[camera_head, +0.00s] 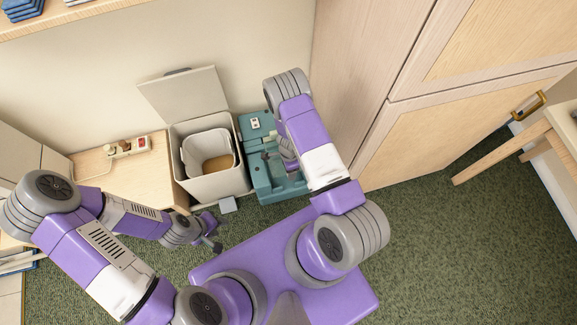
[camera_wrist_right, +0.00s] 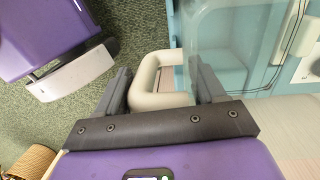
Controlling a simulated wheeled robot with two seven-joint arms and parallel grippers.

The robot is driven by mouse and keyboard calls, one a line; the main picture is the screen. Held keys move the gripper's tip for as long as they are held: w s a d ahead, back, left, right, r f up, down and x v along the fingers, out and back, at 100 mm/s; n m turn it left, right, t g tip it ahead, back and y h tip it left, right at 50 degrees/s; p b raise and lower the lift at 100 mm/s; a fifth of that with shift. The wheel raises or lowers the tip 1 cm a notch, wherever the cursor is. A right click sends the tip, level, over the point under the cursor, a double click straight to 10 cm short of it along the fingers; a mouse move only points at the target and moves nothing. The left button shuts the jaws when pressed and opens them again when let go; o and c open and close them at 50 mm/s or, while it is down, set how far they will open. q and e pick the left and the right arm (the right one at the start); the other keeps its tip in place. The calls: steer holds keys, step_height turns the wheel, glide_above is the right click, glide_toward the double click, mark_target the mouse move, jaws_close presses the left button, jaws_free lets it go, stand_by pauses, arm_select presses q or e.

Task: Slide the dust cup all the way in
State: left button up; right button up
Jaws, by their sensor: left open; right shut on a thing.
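The teal machine (camera_head: 255,172) stands on the floor between the white bin and the wooden cabinet. The clear dust cup (camera_wrist_right: 225,45) lies against the teal housing (camera_wrist_right: 285,78) in the right wrist view; how deep it sits I cannot tell. Its cream loop handle (camera_wrist_right: 143,82) is between the dark fingers of my right gripper (camera_wrist_right: 163,86), which is shut on it. In the head view my right forearm hides much of the cup and machine. My left gripper (camera_head: 213,243) is open and empty, low above the carpet in front of the bin.
The white bin (camera_head: 222,186) with its lid raised (camera_head: 187,94) stands left of the machine. A low wooden surface (camera_head: 135,172) with small items is further left. The tall wooden cabinet (camera_head: 350,85) is close on the right. Green carpet (camera_head: 440,240) is clear at the right.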

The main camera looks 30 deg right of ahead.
steer(key=shift+f+b, duration=3)
steer(key=shift+f, duration=0.65)
step_height(320, 180, down, 7)
steer(key=shift+r, duration=0.15)
steer(key=shift+f, duration=0.3)
steer(key=o, duration=1.4)
steer(key=shift+o, duration=0.2)
steer(key=r+p, duration=0.1)
steer(key=r, duration=0.4)
steer(key=r+p, duration=0.1)
steer(key=r, duration=0.1)
steer(key=shift+w+d+r+p, duration=0.25)
steer(key=shift+w+r+p, duration=0.05)
steer(key=shift+p, duration=0.05)
